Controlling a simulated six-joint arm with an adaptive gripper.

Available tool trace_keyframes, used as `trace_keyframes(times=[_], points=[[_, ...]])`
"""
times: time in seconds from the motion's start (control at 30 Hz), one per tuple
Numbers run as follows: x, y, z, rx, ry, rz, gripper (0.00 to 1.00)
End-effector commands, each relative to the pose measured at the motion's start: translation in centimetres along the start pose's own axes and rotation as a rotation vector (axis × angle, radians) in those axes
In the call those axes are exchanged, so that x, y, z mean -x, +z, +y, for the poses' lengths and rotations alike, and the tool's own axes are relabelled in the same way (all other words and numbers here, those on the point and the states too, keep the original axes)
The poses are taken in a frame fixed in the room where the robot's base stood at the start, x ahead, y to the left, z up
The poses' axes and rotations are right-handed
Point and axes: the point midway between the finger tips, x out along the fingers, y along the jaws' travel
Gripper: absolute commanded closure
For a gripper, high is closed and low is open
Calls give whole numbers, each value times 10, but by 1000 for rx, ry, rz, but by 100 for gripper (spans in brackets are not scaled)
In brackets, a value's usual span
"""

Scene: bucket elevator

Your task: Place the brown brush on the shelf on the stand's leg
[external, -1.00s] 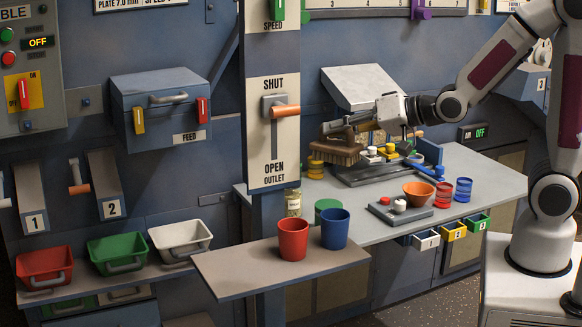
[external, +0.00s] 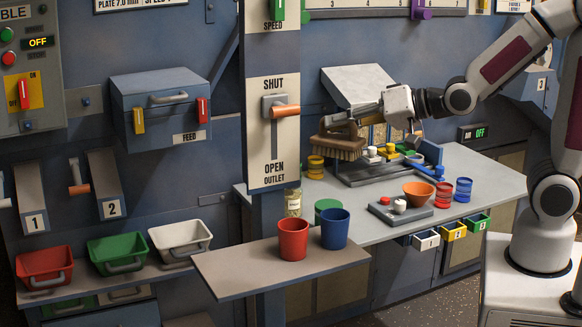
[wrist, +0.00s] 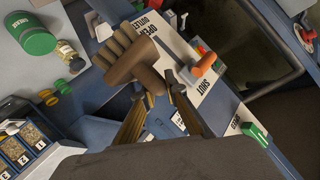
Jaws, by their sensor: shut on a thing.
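The brown brush (external: 340,147) is held in my gripper (external: 354,121), bristles pointing down, in the air above the back of the workbench, just right of the stand's leg (external: 267,130). The wrist view shows the brush (wrist: 135,62) between my two fingers (wrist: 160,100), with the leg's white plate behind it. The shelf on the leg (external: 260,265) is a flat grey-brown board, lower and nearer the camera than the brush. A red cup (external: 293,240) and a blue cup (external: 335,229) stand upright on its right part. Its left part is bare.
The orange outlet handle (external: 286,111) sticks out from the leg near the brush. A green tin (external: 327,207) and a spice jar (external: 293,203) stand behind the shelf.

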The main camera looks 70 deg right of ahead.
Motion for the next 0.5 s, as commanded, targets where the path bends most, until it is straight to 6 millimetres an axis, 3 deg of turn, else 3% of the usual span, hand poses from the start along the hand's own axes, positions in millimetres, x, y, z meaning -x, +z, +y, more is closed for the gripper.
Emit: trace_keyframes(times=[0.5], points=[[-8,4,-2,11,-25,-17,100]])
